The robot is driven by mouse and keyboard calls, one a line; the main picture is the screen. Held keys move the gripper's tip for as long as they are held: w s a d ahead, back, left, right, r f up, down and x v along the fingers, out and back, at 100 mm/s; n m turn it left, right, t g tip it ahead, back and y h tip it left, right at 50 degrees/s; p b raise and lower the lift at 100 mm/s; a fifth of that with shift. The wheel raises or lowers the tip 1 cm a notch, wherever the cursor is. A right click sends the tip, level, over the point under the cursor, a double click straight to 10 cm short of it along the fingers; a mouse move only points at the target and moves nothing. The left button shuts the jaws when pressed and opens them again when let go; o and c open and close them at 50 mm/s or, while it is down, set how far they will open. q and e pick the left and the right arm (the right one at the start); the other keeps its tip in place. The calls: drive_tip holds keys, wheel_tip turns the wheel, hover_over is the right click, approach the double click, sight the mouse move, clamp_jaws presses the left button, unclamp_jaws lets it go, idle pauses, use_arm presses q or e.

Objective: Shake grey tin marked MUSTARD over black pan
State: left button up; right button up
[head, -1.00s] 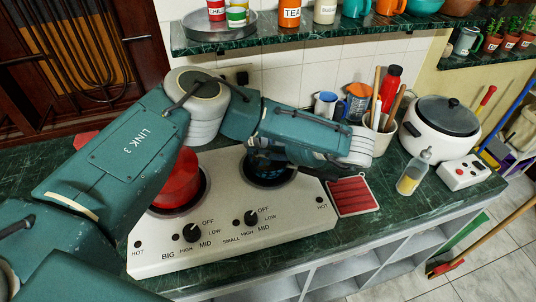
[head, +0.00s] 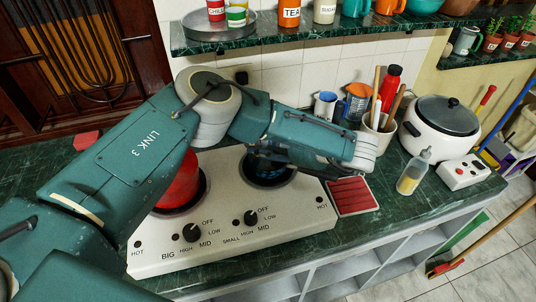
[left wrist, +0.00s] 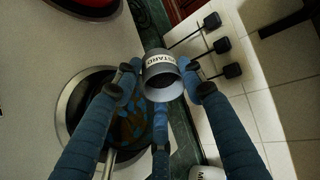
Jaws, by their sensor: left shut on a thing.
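In the left wrist view the grey tin (left wrist: 161,58) with dark lettering, partly readable as "STARD", sits between the fingers of my left gripper (left wrist: 163,78). The gripper is shut on it, and a round end of the tin faces the camera. The black pan (left wrist: 72,106) shows below and to the left of the tin, with blue and brown patches inside; a finger covers part of it. My right gripper is not in view.
The white two-burner stove (head: 230,235) carries a red pot (head: 182,188) on its left burner. A red mat (head: 350,196), a squeeze bottle (head: 412,172) and a white cooker (head: 440,128) stand to the right. A shelf (head: 330,42) runs above along the tiled wall.

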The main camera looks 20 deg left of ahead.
use_arm(q)
drive_tip(key=shift+d+r+y+b, duration=0.1)
drive_tip(key=shift+d+y+b, duration=0.2)
drive_tip(key=shift+y, duration=0.7)
idle(1.9)
drive_tip(key=shift+a+h, duration=0.45)
drive_tip(key=shift+h, duration=0.25)
drive_tip(key=shift+a+f+h, duration=0.1)
drive_tip(key=shift+f+h, duration=0.25)
drive_tip(key=shift+h, duration=0.05)
drive_tip(key=shift+a, duration=0.15)
drive_tip(key=shift+f, duration=0.1)
